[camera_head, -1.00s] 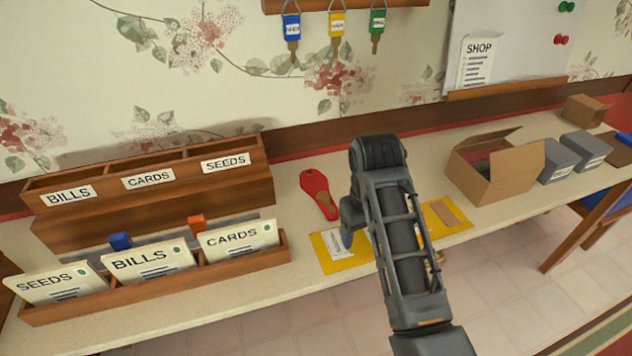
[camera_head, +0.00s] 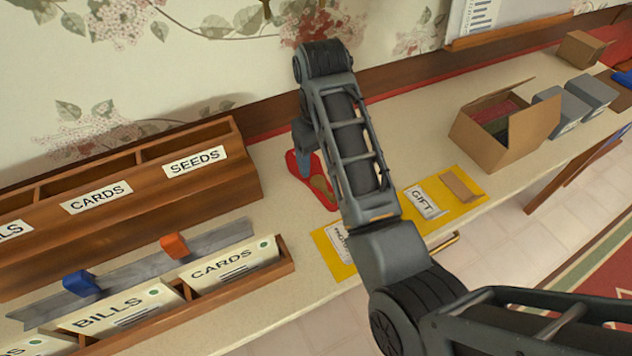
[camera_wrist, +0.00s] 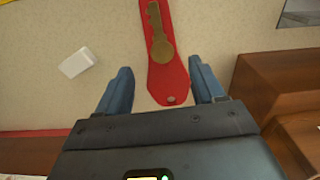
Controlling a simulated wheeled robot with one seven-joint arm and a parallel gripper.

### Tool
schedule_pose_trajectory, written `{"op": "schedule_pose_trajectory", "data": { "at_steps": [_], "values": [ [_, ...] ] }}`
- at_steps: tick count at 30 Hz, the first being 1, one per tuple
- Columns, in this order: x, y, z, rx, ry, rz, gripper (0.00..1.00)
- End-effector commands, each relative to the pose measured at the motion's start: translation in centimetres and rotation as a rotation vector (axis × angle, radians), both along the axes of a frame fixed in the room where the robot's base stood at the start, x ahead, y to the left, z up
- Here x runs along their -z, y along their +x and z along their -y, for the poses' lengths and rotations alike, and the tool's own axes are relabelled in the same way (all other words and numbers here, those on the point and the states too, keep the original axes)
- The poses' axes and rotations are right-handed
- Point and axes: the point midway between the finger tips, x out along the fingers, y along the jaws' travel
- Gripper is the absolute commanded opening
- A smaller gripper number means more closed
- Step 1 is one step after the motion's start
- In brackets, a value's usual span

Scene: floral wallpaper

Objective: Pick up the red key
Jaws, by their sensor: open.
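The red key (camera_head: 293,162) lies flat on the cream counter, partly hidden behind my arm in the head view. In the wrist view, the red key (camera_wrist: 173,82) is a long red tag with a brass key shape on it and a small hole near its end. My gripper (camera_wrist: 160,82) is open, with one blue finger on each side of the key's holed end. Neither finger appears to touch the key. In the head view my gripper (camera_head: 304,165) points down at the key; its fingers are mostly hidden.
A wooden sorter (camera_head: 135,205) and a lower card rack (camera_head: 285,269) stand left of the key. Yellow mats (camera_head: 476,181) lie to its right. An open cardboard box (camera_head: 531,126) and grey boxes (camera_head: 590,92) stand further right. A small white block (camera_wrist: 77,63) lies near the key.

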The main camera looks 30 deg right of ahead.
Motion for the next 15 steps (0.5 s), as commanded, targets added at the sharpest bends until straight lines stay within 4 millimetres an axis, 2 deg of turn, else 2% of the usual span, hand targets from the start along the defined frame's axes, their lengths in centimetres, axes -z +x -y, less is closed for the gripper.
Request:
{"op": "schedule_pose_trajectory", "data": {
  "at_steps": [1,5,15],
  "values": [
    [0.7,0.0,0.0,0.0,0.0,0.0,0.68],
    [1.4,0.1,-0.1,0.0,0.0,0.0,0.68],
    [5.5,0.4,-0.3,0.0,0.0,-0.002,0.68]
  ]
}}
